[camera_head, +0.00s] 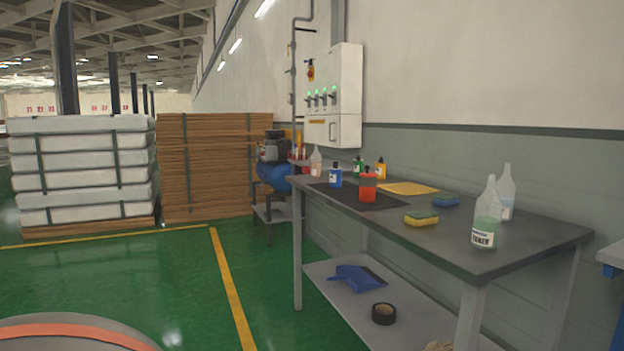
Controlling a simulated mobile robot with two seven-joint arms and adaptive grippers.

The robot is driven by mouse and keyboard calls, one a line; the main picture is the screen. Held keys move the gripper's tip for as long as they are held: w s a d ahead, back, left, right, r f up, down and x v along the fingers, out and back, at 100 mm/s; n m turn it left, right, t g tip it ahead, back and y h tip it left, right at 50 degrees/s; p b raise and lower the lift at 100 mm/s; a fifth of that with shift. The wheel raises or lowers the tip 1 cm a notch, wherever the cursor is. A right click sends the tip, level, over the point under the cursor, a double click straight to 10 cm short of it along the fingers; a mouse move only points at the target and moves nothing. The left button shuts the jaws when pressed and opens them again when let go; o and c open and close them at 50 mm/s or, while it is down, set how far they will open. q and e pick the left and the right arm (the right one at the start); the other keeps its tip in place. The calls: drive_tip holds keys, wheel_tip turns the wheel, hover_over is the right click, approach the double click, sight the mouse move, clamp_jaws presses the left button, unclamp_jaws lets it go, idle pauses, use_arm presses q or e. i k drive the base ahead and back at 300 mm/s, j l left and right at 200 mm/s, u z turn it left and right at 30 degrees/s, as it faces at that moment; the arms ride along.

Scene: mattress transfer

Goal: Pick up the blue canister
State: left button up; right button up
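A small blue canister (335,178) with a dark cap and a pale label stands upright on the workbench (540,232). It is near the far left end of the top, by a dark mat (372,200). A red canister (368,189) stands on the mat to its right and nearer to me. Neither of my grippers shows in the head view, and nothing is seen holding the canister.
Several bottles, sponges (421,218) and a yellow cloth (408,188) share the bench top. A dustpan (356,279) and a tape roll (384,313) lie on the lower shelf. Stacked mattresses (83,168) stand at the left. Green floor (180,280) before the bench is clear.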

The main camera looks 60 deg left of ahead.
sight(334, 174)
drive_tip(key=u, duration=1.7)
